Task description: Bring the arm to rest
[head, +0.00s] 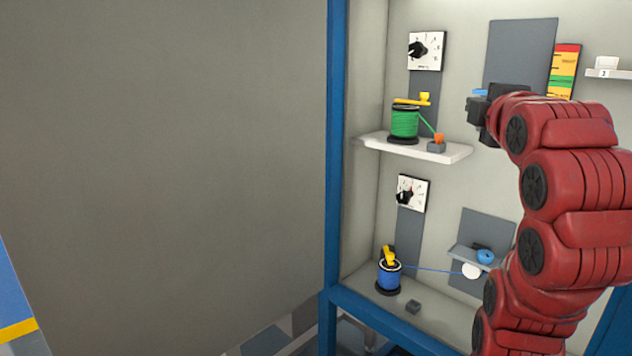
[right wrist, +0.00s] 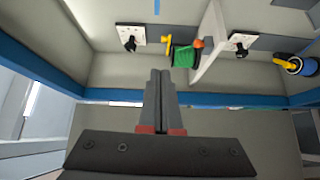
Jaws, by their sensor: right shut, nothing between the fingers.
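My right arm, red with black joints, comes in from the right in the head view. Its dark gripper (head: 482,108) is held in front of the cabinet, to the right of the green spool (head: 404,122). In the right wrist view the two grey fingers of the right gripper (right wrist: 160,80) are together, with nothing between them. The green spool also shows in the right wrist view (right wrist: 184,56), beyond the fingertips. My left gripper is in neither view.
The cabinet has a blue frame (head: 335,150) and a white shelf (head: 450,153) carrying the green spool. A blue spool (head: 389,275) stands below, its cable running right to a white disc (head: 471,271). Two dial panels (head: 426,50) (head: 411,193) hang on the back wall. Left of the frame is plain wall.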

